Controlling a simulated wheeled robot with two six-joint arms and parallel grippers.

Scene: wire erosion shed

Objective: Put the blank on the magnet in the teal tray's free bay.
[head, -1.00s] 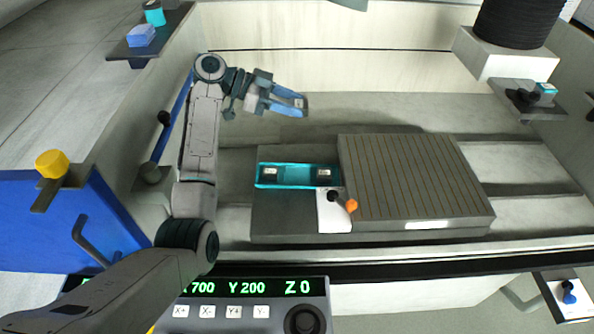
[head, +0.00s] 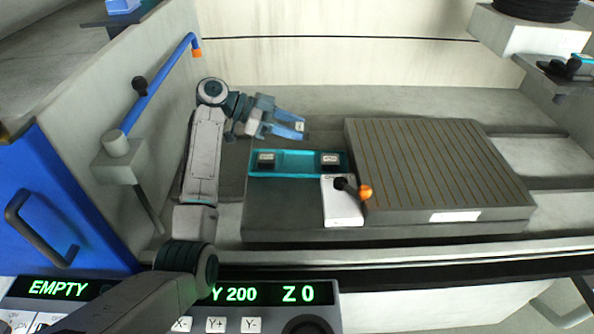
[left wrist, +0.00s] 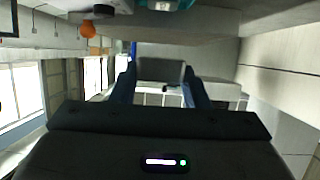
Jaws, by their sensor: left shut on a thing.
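My left gripper (head: 297,127) is shut on a small grey blank with a pale label (head: 299,125). The blank also shows between the fingers in the left wrist view (left wrist: 161,70). In the head view it appears just behind the teal tray (head: 296,172), apart from it. The tray's left bay holds one blank (head: 266,157) and its right bay another (head: 330,158); the middle bay looks empty. The ribbed magnet plate (head: 435,165) is to the right of the tray, with no blank visible on it. My right gripper is not in view.
A lever with an orange knob (head: 365,192) stands on a white plate (head: 342,207) in front of the tray's right end. A blue rail (head: 160,85) runs at the left. A display panel (head: 290,293) is at the front. The bed behind the magnet is clear.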

